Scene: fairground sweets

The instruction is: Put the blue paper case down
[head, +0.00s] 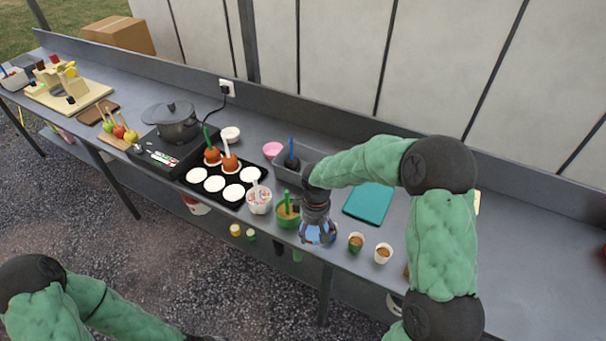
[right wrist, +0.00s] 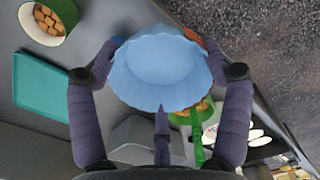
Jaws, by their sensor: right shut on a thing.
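The blue paper case (head: 318,236) is a pale blue fluted cup. My right gripper (head: 316,222) is shut on it, by the table's front edge, just right of the green bowl (head: 287,218) in the head view. Whether the case touches the table cannot be told. Of my left arm only links show at the bottom left; its gripper is out of view.
Two small cups with brown pieces (head: 356,241) (head: 383,252) stand right of the case. A teal board (head: 369,204) lies behind them, and a grey bin (head: 283,172) stands left of it. A white tub (head: 259,201) and black tray (head: 212,199) are further left.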

